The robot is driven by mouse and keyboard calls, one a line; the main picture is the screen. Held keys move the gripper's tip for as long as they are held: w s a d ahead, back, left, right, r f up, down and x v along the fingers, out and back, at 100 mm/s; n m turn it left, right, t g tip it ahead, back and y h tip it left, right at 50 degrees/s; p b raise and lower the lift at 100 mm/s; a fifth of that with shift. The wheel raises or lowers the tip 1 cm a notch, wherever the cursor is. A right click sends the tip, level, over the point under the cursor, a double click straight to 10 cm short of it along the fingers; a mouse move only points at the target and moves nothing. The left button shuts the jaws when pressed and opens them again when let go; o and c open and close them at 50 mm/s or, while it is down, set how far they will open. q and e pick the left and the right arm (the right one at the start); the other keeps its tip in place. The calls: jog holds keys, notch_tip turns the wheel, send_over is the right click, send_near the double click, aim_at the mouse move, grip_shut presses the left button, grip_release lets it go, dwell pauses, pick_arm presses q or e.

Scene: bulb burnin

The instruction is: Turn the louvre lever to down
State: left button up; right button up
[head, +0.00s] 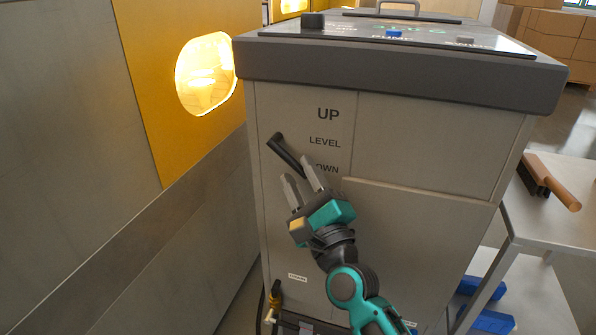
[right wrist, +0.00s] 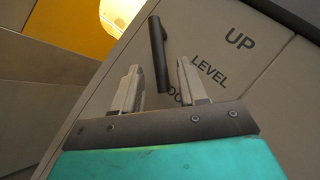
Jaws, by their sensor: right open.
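The louvre lever (head: 285,149) is a dark bar on the front panel of the grey cabinet (head: 430,145). The labels UP (head: 328,114) and LEVEL (head: 324,142) stand above. My right gripper (head: 297,168) is open at the lever's lower end. In the right wrist view the lever (right wrist: 158,50) reaches down between the two open fingers (right wrist: 160,66), with a gap on each side. My left gripper is not in view.
A yellow panel with a glowing window (head: 205,73) stands left of the cabinet. The cabinet's dark top (head: 400,75) overhangs the front. A brass valve (head: 272,302) sits low on the left. A side table (head: 560,200) holds a wooden-handled tool (head: 551,181).

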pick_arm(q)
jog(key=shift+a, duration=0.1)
pick_arm(e)
jog(key=v, duration=1.1)
jog(key=shift+s, duration=0.2)
jog(key=shift+f, duration=0.1)
jog(key=s+d+f+n+g+h, duration=0.3)
jog(key=s+d+f+n+g, duration=0.25)
jog(key=f+n, duration=0.55)
jog(key=s+d+f+n+g+h, duration=0.35)
jog(key=s+d+f+n, duration=0.2)
jog(key=f+n, duration=0.5)
pick_arm(q)
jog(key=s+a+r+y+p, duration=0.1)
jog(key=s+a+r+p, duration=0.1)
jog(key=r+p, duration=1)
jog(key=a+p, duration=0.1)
jog(key=p, duration=0.5)
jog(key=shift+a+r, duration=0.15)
pick_arm(e)
notch_tip(320, 180, up, 14)
jog(key=s+d+n, duration=0.1)
jog(key=d, duration=0.1)
jog(key=shift+s+d+f+n, duration=0.2)
jog(key=shift+s+d+n, duration=0.1)
jog(key=shift+s+n, duration=0.1)
